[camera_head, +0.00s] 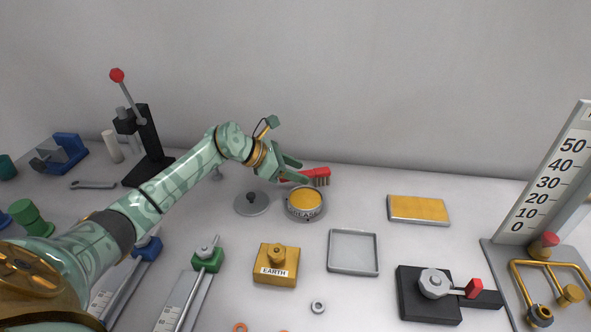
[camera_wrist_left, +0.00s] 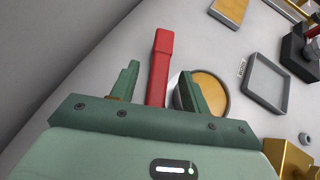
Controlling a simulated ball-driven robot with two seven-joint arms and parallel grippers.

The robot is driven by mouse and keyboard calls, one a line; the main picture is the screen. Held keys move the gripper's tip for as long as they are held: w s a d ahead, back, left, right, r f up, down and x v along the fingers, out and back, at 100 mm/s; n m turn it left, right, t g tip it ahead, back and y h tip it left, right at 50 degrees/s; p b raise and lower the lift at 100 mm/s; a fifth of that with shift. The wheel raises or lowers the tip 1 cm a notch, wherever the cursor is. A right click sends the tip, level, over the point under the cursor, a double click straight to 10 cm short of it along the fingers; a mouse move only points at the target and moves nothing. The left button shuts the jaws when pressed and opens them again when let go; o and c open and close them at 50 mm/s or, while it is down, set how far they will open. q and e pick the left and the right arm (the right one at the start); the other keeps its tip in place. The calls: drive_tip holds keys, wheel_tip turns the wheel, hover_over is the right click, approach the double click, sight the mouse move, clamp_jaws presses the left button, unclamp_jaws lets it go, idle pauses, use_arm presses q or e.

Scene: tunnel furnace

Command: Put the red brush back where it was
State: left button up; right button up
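The red brush (camera_head: 318,173) lies near the back of the table, behind the round tin, with its dark bristles facing down. In the left wrist view the red brush (camera_wrist_left: 160,66) shows its long handle between my fingers, with a visible gap on each side. My left gripper (camera_head: 287,169) is at the brush's left end. In the left wrist view my left gripper (camera_wrist_left: 158,85) is open, and neither finger visibly touches the handle. I cannot tell how far the handle is below the fingertips. My right gripper is not in view.
The round tin of yellow material (camera_head: 305,202) stands just in front of the brush, with a grey lid (camera_head: 252,204) to its left. A yellow slab tray (camera_head: 419,210) and an empty grey tray (camera_head: 353,270) are to the right. The back wall is close behind.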

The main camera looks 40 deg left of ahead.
use_arm(q)
drive_tip(key=p+v, duration=0.3)
drive_tip(key=v, duration=1.3)
drive_tip(key=shift+s+a, duration=0.1)
